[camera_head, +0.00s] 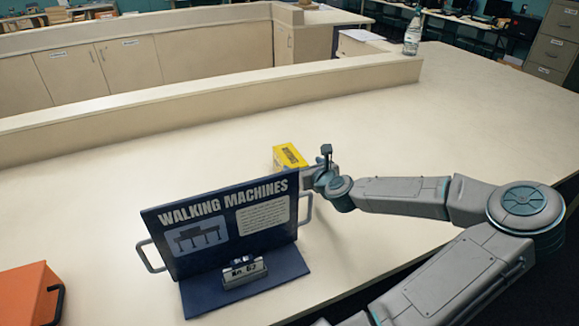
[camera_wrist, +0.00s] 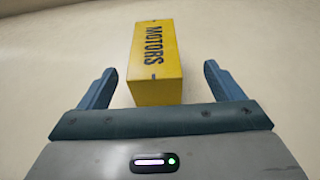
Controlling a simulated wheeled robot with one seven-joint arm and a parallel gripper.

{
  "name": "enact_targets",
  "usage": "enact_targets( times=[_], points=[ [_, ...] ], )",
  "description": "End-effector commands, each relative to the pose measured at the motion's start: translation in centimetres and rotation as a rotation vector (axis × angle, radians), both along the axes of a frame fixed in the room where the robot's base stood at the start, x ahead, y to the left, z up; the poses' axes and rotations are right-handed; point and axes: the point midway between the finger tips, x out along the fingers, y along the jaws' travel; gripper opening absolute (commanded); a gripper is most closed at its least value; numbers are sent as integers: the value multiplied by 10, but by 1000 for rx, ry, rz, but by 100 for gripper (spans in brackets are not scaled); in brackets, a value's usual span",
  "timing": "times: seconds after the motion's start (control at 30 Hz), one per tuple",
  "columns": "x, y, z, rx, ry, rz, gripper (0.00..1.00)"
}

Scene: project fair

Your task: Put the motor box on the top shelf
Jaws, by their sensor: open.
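The motor box is yellow with the dark word MOTORS on it. In the head view the motor box (camera_head: 290,156) lies on the pale counter behind the display board. In the wrist view the motor box (camera_wrist: 155,62) is ahead, with its near end about level with the fingertips and roughly between them. My gripper (camera_wrist: 158,85) is open, with a finger on each side and a visible gap to the box. In the head view my gripper (camera_head: 308,171) is beside the box, partly hidden by my wrist. I cannot make out a top shelf.
A dark blue WALKING MACHINES board (camera_head: 225,222) with side handles stands on the counter (camera_head: 400,120) close to my gripper. An orange case (camera_head: 28,295) is at the front left. A low ledge (camera_head: 200,105) runs behind. A bottle (camera_head: 412,35) stands at the far right.

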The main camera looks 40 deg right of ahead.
Motion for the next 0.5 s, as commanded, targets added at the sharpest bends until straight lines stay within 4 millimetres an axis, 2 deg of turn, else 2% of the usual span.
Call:
enact_targets(
  times=[0.1, 0.37, 0.5],
  points=[
    [15, -3, -3, 1, 0, 2, 87],
    [28, -5, -8, 0, 0, 1, 87],
    [40, -5, -8, 1, 0, 2, 87]
  ],
)
